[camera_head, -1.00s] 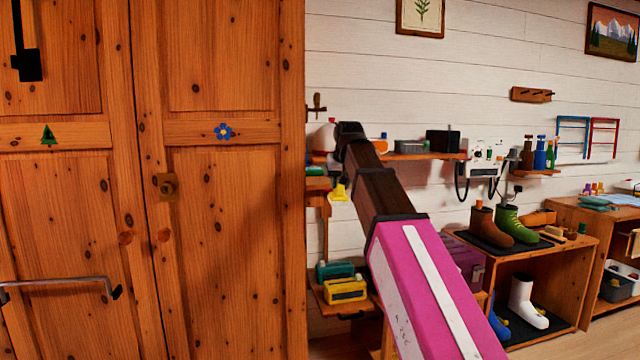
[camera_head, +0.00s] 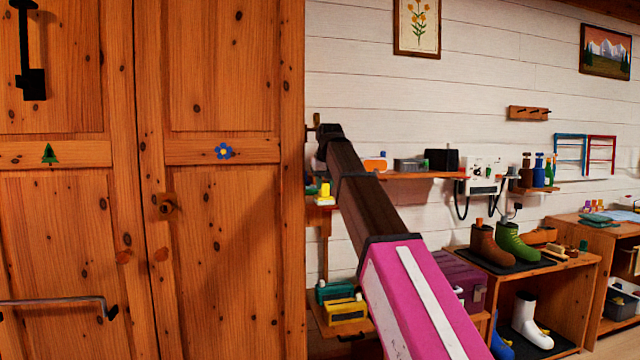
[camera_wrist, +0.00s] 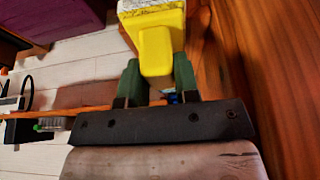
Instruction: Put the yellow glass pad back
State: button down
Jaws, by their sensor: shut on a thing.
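In the wrist view the yellow pad (camera_wrist: 155,50) sits between the two green fingers of my gripper (camera_wrist: 158,78), which is shut on its narrow yellow handle. The pad's wider end, with a speckled pale face, points away from the fingers. In the head view a small yellow piece with a white band (camera_head: 325,192) shows just left of my arm, in front of the shelf end; it appears to be the same pad. My fingers are hidden there. I cannot tell whether the pad touches anything.
A tall wooden cupboard (camera_head: 220,230) with closed doors fills the left; a wooden surface (camera_wrist: 275,80) is close on the right in the wrist view. A wall shelf (camera_head: 420,176) holds several items. Yellow and green boxes (camera_head: 345,311) stand below. A purple box (camera_head: 460,275) is right of my arm.

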jog(key=w, duration=0.2)
jog(key=w+a, duration=0.1)
jog(key=w, duration=0.3)
jog(key=shift+a, duration=0.35)
jog(key=shift+w, duration=0.1)
jog(key=shift+f, duration=0.1)
jog(key=c, duration=0.8)
grip_release()
jog(key=shift+c, duration=0.2)
